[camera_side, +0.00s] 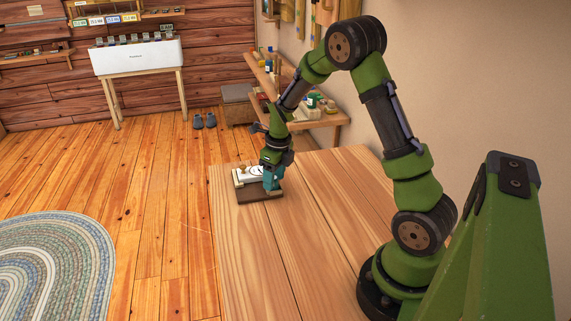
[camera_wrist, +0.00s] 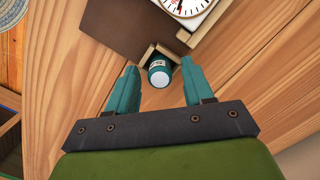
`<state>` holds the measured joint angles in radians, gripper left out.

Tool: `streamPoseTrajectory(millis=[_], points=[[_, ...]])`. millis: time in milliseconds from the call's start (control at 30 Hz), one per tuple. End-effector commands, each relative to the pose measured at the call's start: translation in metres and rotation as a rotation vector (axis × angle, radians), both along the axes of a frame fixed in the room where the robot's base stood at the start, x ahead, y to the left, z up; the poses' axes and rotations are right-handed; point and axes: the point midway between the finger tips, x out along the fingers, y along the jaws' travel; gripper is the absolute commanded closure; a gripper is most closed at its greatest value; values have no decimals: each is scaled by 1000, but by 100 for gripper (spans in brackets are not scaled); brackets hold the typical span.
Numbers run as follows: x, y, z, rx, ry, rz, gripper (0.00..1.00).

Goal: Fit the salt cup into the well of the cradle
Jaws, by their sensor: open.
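The salt cup (camera_wrist: 160,78), a small round cup with a pale top and a dark green labelled side, stands in the wrist view between my fingers. My gripper (camera_wrist: 159,66) has two teal fingers spread apart, one on each side of the cup, with visible gaps. The far side of the cup lies against or within the light wooden walls of the cradle (camera_wrist: 145,54), on a dark brown board (camera_wrist: 118,28). I cannot tell how deep it sits. In the side view my gripper (camera_side: 271,184) is low over the board (camera_side: 258,196) and hides the cup.
A white dial clock (camera_wrist: 187,6) in a pale frame sits on the board beside the cradle. The wooden table (camera_side: 300,230) is clear toward my base. A shelf (camera_side: 320,120) with bottles runs along the wall behind.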

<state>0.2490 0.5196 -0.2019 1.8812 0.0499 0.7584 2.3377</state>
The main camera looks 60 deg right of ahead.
Motion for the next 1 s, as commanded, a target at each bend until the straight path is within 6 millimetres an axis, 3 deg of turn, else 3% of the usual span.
streamPoseTrajectory(millis=[400, 700, 867, 1000], points=[[-9, 0, 85, -2, -5, 1, 48], [-15, 4, 117, -2, -10, 37, 48], [-25, 34, 143, -26, -91, 354, 48], [-48, 80, 174, -118, -213, 863, 48]])
